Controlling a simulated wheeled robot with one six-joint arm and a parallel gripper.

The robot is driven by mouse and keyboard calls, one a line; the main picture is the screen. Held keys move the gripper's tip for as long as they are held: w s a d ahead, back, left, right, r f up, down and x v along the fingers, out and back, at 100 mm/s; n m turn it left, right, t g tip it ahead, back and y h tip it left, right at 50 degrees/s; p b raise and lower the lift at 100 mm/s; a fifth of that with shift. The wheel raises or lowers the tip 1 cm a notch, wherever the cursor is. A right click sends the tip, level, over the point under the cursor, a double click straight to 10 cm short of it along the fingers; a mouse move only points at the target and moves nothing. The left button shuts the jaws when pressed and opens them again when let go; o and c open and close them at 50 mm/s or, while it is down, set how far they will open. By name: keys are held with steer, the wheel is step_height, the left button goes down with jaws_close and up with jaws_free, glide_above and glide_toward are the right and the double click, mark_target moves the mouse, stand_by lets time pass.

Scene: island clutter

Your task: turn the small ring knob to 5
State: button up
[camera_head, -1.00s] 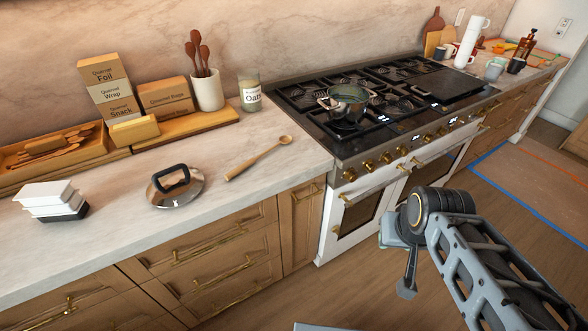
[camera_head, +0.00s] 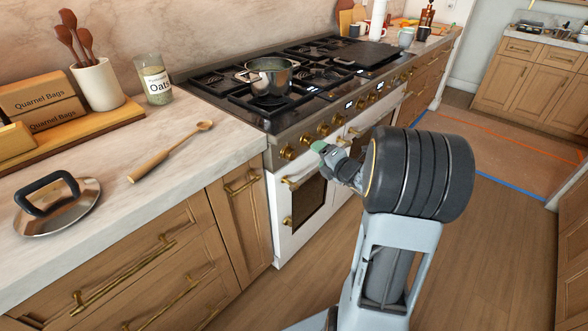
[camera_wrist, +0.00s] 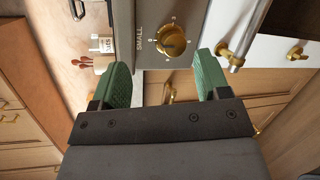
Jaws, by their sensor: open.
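The small ring knob (camera_wrist: 171,41) is a round brass knob on the stove's grey front panel, beside the printed word SMALL, in the wrist view. Marks ring it, but they are too small to read, so its setting is unclear. It appears to be the leftmost panel knob (camera_head: 287,153) in the head view. My gripper (camera_wrist: 168,85) is open with two green fingertips. In the wrist view the knob appears beyond the gap between the fingertips, apart from them. In the head view my gripper (camera_head: 320,147) is in front of the panel, just right of that knob.
A brass-ended oven handle (camera_wrist: 237,52) juts out near the knob. Other brass knobs (camera_head: 323,130) line the panel. A steel pot (camera_head: 268,78) stands on the hob. A lid (camera_head: 62,212) and a wooden spoon (camera_head: 170,152) lie on the counter. The floor (camera_head: 480,240) is clear.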

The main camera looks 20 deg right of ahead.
mark_target(294, 156)
step_height(294, 156, down, 5)
steer(key=s+n+y+b, duration=0.2)
steer(key=n+y, duration=0.3)
steer(key=shift+n+t, duration=0.4)
steer(key=x, duration=1.3)
steer(key=c, duration=0.9)
steer(key=shift+f+m, duration=0.1)
steer(key=shift+m, duration=0.2)
